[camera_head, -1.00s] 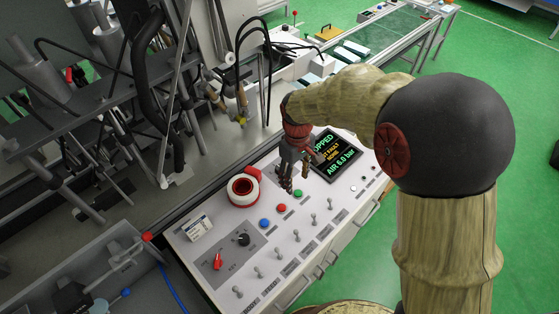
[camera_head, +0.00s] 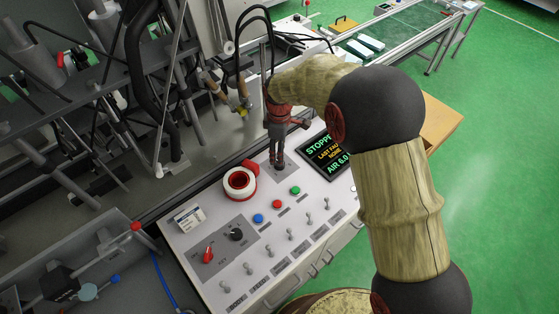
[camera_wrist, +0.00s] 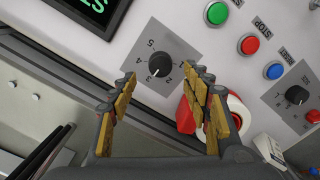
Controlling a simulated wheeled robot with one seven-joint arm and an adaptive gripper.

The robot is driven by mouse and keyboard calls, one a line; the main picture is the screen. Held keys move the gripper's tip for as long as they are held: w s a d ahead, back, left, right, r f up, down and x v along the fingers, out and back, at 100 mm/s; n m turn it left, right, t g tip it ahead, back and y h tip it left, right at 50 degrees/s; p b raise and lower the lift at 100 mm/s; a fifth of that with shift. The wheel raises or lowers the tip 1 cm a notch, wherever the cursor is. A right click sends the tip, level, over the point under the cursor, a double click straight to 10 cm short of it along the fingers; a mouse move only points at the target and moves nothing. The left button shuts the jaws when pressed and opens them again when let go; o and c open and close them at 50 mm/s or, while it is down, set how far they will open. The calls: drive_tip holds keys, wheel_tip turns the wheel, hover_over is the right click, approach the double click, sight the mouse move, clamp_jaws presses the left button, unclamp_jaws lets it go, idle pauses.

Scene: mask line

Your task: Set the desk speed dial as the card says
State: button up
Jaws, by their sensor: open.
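The speed dial (camera_wrist: 160,65) is a black round knob on a grey plate with numbers up to 5. Its pale mark seems to point toward the 2–3 side; I cannot tell exactly. In the head view my gripper (camera_head: 279,163) points down over the dial and largely hides it. In the wrist view my gripper (camera_wrist: 161,78) is open, its fingers on either side of the dial, apparently not touching it. A small white card (camera_head: 189,218) stands on the console's left; it also shows in the wrist view (camera_wrist: 270,151), its writing too small to read.
A red emergency-stop button with a white ring (camera_head: 240,183) sits left of my gripper. Green (camera_head: 295,190), red (camera_head: 277,204) and blue (camera_head: 258,218) buttons lie in front. A red selector (camera_head: 207,254), black knob (camera_head: 236,234), toggle switches and a screen (camera_head: 328,160) share the console (camera_head: 225,206).

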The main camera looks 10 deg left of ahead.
wheel_tip(320, 180, down, 5)
drive_tip(key=shift+f+b, duration=0.2)
drive_tip(key=shift+b, duration=0.45)
drive_tip(key=shift+c, duration=0.3)
drive_tip(key=c, duration=1.1)
